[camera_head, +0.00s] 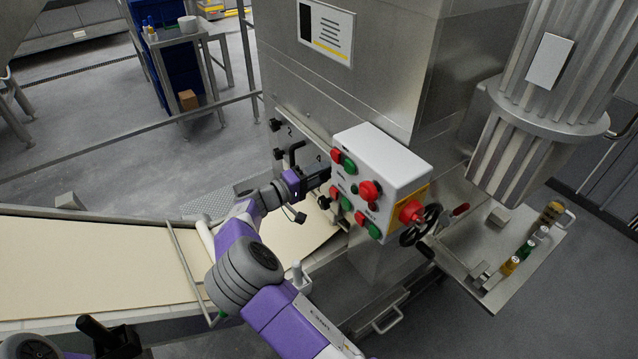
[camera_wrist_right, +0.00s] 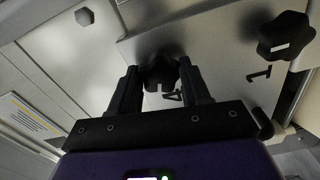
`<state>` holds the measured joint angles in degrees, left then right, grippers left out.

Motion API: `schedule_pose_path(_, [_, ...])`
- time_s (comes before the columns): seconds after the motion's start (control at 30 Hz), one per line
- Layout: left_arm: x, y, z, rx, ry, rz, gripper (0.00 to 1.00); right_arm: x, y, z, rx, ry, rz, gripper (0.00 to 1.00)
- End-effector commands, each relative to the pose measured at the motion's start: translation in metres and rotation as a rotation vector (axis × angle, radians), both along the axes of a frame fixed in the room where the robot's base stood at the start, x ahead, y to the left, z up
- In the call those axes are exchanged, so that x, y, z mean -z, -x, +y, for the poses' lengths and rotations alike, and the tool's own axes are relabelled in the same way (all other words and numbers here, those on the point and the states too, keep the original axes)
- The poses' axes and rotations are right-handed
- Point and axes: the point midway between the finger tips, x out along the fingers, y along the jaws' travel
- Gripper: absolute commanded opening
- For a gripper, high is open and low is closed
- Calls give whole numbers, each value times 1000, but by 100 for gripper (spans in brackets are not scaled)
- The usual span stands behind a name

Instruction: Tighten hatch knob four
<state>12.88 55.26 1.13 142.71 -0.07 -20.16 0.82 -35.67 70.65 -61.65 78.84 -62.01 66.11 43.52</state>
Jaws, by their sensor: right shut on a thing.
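Hatch knob four (camera_wrist_right: 160,72) is a black lobed knob beside a printed 4 in the right wrist view. My right gripper (camera_wrist_right: 160,85) is shut on it, one finger on each side. In the head view my right gripper (camera_head: 322,178) reaches the hatch beside the control box, and knob four is hidden there. The hatch (camera_wrist_right: 215,60) is a flat metal plate on the machine. Black parts of what looks like my left gripper (camera_head: 108,338) show at the bottom left of the head view; its jaws are not clear.
Another black knob (camera_wrist_right: 285,36) sits by a printed 1. The control box (camera_head: 385,165) with red and green buttons stands close to the right of my right gripper. A black hatch handle (camera_head: 293,152) is nearby. The conveyor with a pale sheet (camera_head: 90,262) runs below.

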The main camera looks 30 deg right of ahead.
Motion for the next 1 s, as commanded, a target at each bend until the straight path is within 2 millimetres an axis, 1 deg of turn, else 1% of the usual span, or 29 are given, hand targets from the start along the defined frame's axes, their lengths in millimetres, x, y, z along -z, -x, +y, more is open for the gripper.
schedule_pose_path(0.03, [13,0,0,0,0,0,72,5,0,0,1,-4,-48,16])
schedule_pose_path(0.4, [63,0,0,0,0,0,72,5,0,0,1,-31,-400,16])
schedule_pose_path(0.6, [87,0,0,0,0,0,72,4,1,0,0,-47,-588,16])
schedule_pose_path(0.8, [100,0,0,0,0,0,72,1,1,0,0,-60,-771,16])
schedule_pose_path(1.0, [103,0,0,0,0,0,72,-1,1,0,0,-72,-932,16])
